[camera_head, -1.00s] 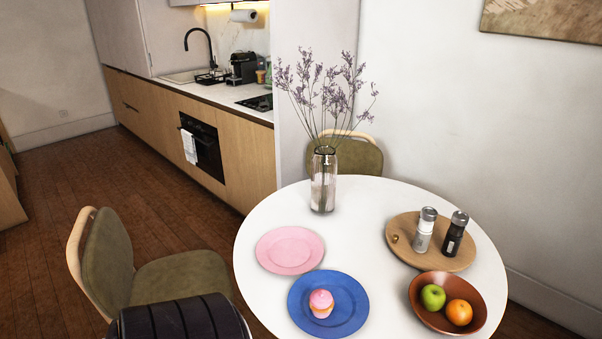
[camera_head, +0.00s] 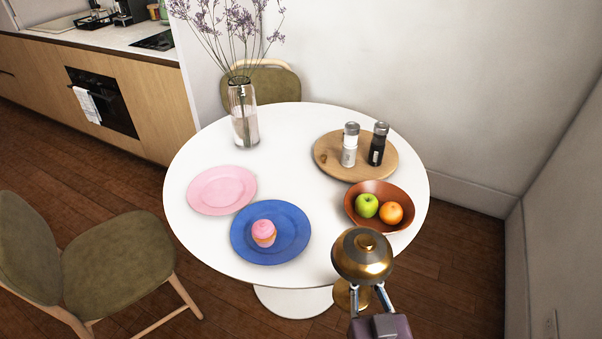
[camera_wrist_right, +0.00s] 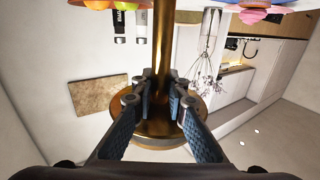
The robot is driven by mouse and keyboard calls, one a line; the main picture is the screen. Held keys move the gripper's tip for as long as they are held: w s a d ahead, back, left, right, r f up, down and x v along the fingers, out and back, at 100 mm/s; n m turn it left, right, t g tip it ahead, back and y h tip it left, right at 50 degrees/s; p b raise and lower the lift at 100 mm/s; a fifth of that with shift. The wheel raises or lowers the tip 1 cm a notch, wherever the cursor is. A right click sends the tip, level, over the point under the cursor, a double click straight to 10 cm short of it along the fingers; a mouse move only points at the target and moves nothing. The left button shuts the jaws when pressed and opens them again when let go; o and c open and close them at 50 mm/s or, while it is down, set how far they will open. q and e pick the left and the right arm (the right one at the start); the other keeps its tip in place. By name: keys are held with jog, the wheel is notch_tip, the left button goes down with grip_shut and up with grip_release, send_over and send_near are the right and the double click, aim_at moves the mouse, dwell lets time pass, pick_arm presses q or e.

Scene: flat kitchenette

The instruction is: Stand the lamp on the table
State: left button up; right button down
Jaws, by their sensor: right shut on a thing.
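The brass lamp (camera_head: 362,254), with a rounded gold top, is at the table's near right edge in the head view. My right gripper (camera_head: 370,293) is shut on its stem. In the wrist view the gold stem (camera_wrist_right: 164,40) runs between my right fingers (camera_wrist_right: 163,92), with a wide gold disc behind them. A gold lower part shows below the top in the head view; I cannot tell whether it touches the table. The round white table (camera_head: 290,170) carries dishes and a vase. My left gripper is not in view.
A terracotta bowl (camera_head: 351,212) with an apple and an orange is just behind the lamp. A blue plate (camera_head: 250,245) with a cupcake, a pink plate (camera_head: 222,190), a vase (camera_head: 243,115) and a wooden board (camera_head: 330,160) with two shakers stand around. The table's middle is clear.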

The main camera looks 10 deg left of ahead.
jog(key=f+b+x, duration=0.1)
jog(key=b+x, duration=0.1)
jog(key=x, duration=1.5)
jog(key=shift+w+a, duration=0.2)
jog(key=shift+w, duration=0.15)
jog(key=shift+f, duration=0.15)
jog(key=shift+f+b, duration=0.2)
jog(key=shift+b, duration=0.1)
jog(key=c, duration=1.9)
grip_release()
jog(key=shift+f, duration=0.1)
